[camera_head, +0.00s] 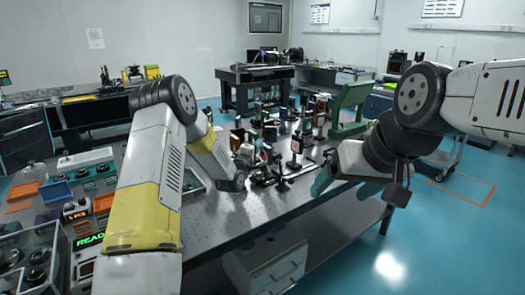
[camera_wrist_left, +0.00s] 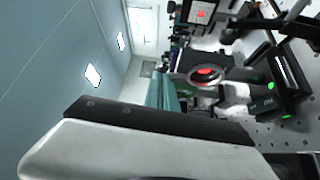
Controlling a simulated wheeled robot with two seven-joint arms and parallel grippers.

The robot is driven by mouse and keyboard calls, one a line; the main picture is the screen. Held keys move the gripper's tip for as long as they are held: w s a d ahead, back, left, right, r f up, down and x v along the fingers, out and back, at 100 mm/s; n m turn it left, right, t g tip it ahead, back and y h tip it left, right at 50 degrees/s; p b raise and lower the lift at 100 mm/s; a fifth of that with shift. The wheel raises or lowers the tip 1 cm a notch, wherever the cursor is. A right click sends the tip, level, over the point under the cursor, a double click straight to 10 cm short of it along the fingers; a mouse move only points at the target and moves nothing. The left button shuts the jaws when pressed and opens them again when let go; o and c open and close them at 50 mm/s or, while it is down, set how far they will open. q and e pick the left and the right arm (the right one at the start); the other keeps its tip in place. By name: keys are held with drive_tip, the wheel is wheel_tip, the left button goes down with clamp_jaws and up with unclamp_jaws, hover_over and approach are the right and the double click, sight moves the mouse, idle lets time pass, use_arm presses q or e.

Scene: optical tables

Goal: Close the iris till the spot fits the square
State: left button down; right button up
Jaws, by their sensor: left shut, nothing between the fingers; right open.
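In the left wrist view a round mount (camera_wrist_left: 190,80) with a light ring and a red glowing centre looks like the iris; its lever cannot be made out. Beyond it a dark-framed panel (camera_wrist_left: 201,13) shows a small red patch; whether the spot fits a square is too small to tell. In the head view a dark upright frame (camera_head: 296,146) with a small orange mark stands among the optics. My left gripper (camera_head: 238,181) is shut and empty, low beside the optics.
The perforated optical table (camera_head: 225,213) has bare room in front of the optics. Orange and blue trays (camera_head: 55,191) and instruments crowd its left side. A unit with a green light (camera_wrist_left: 270,86) sits close to the round mount. A drawer cabinet (camera_head: 268,262) stands below.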

use_arm(q)
drive_tip(key=shift+w+a+r+n+g+y, duration=0.1)
drive_tip(key=shift+w+a+n+g, duration=0.15)
drive_tip(key=shift+n+g, duration=0.3)
drive_tip(key=shift+w+a+f+n+g+y, duration=0.15)
drive_tip(key=shift+w+n+g, duration=0.2)
drive_tip(key=shift+n, duration=0.35)
drive_tip(key=shift+w+a+r+n+g+y, duration=0.15)
drive_tip(key=shift+w+a+n+g, duration=0.1)
drive_tip(key=shift+n+g, duration=0.35)
drive_tip(key=shift+s, duration=0.1)
